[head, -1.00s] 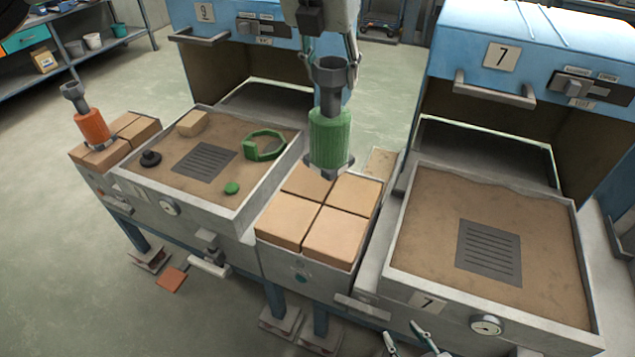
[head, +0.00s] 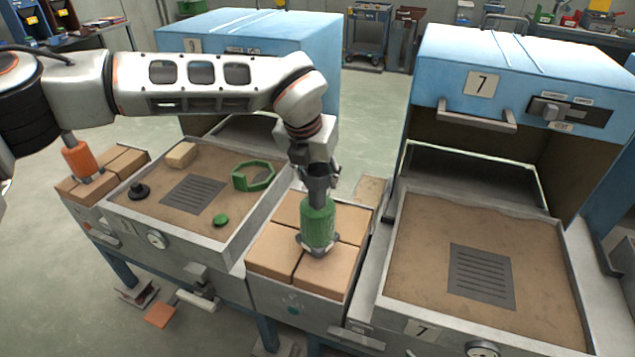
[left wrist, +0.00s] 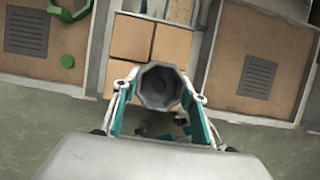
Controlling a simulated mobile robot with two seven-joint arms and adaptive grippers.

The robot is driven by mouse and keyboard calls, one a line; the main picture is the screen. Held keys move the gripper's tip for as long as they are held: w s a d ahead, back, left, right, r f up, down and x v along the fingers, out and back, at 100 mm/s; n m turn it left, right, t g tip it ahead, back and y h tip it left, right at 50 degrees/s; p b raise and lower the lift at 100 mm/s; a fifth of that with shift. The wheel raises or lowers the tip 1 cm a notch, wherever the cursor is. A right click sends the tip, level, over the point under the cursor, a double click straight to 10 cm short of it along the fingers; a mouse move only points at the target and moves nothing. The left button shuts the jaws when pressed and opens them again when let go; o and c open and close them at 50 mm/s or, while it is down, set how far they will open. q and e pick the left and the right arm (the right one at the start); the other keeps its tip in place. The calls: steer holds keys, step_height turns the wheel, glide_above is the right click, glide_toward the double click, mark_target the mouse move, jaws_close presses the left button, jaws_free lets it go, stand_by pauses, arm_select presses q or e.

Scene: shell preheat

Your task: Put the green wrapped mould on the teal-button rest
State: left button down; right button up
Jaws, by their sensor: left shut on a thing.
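The green wrapped mould (head: 318,222) is upright, with a grey cup-shaped top and a grey base. My left gripper (head: 318,180) is shut on its top. The mould is over the middle of the teal-button rest (head: 262,290), a metal box topped with several tan blocks. Its base looks at or just above the blocks; I cannot tell whether it touches. The teal button (head: 292,310) is on the rest's front. In the left wrist view the grey cup (left wrist: 160,88) is between the fingers and hides part of the rest. Only a tip of my right gripper (head: 410,353) seems to show.
An orange wrapped mould (head: 80,160) stands on another block-topped rest at left. A sand tray (head: 215,205) holds a green ring (head: 253,176), a green knob (head: 221,220) and a dark knob. Oven 7 (head: 500,75) and its sand tray (head: 400,285) are at right.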

arm_select(q)
steer(key=shift+f, duration=1.3)
steer(key=c, duration=1.2)
jaws_free()
steer(key=shift+f, duration=0.1)
steer(key=shift+r, duration=0.35)
steer(key=v, duration=1.1)
steer(key=shift+s+r+b, duration=0.15)
steer(key=shift+r+b, duration=0.15)
steer(key=shift+r, duration=0.05)
